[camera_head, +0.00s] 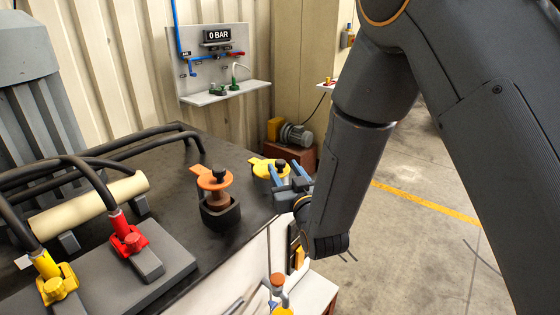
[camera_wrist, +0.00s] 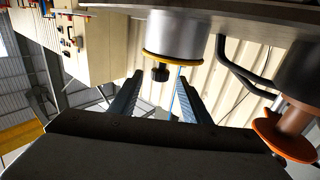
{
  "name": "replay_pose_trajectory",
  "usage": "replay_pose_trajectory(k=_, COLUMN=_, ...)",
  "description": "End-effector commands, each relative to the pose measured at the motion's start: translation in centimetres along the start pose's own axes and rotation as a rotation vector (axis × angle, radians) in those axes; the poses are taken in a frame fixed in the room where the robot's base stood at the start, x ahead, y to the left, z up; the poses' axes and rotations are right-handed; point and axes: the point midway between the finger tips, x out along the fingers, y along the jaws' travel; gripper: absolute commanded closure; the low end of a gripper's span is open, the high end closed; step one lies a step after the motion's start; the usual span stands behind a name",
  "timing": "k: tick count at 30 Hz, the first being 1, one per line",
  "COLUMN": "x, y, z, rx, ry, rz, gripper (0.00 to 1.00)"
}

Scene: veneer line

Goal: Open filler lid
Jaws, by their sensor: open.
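A yellow round lid (camera_head: 261,168) with a tab and a black knob sits at the far right edge of the dark bench. In the wrist view, which looks turned over, its yellow rim (camera_wrist: 172,57) caps a silver cylinder (camera_wrist: 178,35), and the black knob (camera_wrist: 160,73) shows. The lid looks closed. My gripper (camera_head: 283,166) is open beside the lid, with its blue fingers pointing at the knob. In the wrist view my gripper (camera_wrist: 159,82) has the knob between the lines of its two fingertips; I cannot tell whether they touch it.
An orange disc (camera_head: 213,180) on a brown stem stands in a black holder left of the lid. Red (camera_head: 130,238) and yellow (camera_head: 57,283) hose fittings are at front left. A panel (camera_head: 215,60) reading 0 BAR is behind. Open floor lies right.

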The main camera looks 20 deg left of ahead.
Motion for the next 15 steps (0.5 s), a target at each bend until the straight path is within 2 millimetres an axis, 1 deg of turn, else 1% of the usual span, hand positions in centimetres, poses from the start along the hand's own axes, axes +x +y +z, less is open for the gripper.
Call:
replay_pose_trajectory(k=1, x=0.8, y=0.0, z=-0.2, rx=0.0, ry=0.001, rz=0.001, gripper=0.57)
replay_pose_trajectory(k=3, x=1.8, y=0.0, z=-0.1, rx=0.0, ry=0.0, rz=0.001, gripper=0.57)
replay_pose_trajectory(k=6, x=3.0, y=0.0, z=-0.1, rx=0.0, ry=0.0, rz=0.001, gripper=0.57)
replay_pose_trajectory(k=10, x=3.8, y=0.1, z=0.0, rx=0.0, ry=-0.001, rz=0.001, gripper=0.57)
replay_pose_trajectory(k=15, x=4.1, y=0.1, z=0.0, rx=0.0, ry=-0.001, rz=0.001, gripper=0.57)
